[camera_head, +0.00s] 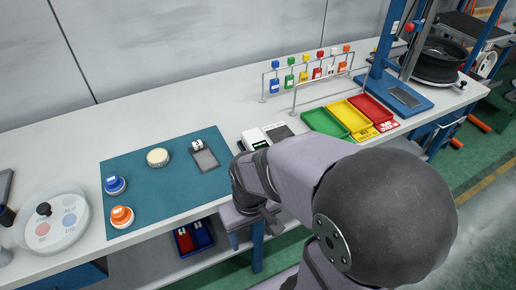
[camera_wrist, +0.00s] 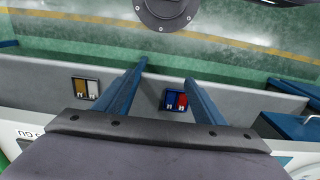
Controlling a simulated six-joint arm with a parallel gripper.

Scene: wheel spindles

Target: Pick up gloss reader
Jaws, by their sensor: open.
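A small grey device with a white top, which looks like the gloss reader (camera_head: 206,160), lies on the teal mat (camera_head: 150,190) near its right end. A white unit with a dark display (camera_head: 258,137) stands just right of the mat; I cannot tell for certain which is the gloss reader. My gripper (camera_head: 246,257) has two blue fingers, apart and empty, in front of the bench edge, to the right of and nearer than the grey device. Its spread fingers also show in the wrist view (camera_wrist: 165,72). Neither device is clearly visible in the wrist view.
A cream disc (camera_head: 158,157), a blue-topped item (camera_head: 115,186) and an orange-topped item (camera_head: 121,216) lie on the mat. A round clear tray (camera_head: 70,238) is at left. Green (camera_head: 325,122), yellow and red bins and a tag rack stand right. Small bins (camera_wrist: 175,100) sit below the bench.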

